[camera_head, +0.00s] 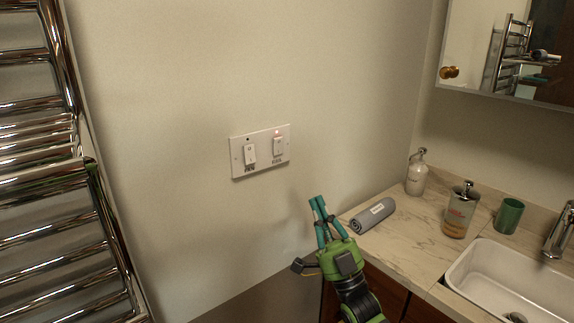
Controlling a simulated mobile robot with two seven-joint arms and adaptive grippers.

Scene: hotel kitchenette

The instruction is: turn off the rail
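A white switch plate (262,151) with two rocker switches is fixed to the wall. The left switch (249,154) has a label that looks like "FAN" and a dark dot above it. The right switch (278,146) has a small red light glowing above it; its label is too blurred to read surely. The chrome towel rail (50,190) stands at the left. My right gripper (317,200) is below and right of the plate, apart from it, with its teal fingers pointing up and close together, holding nothing visible. My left gripper is not in view.
The wall around the plate is clear.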

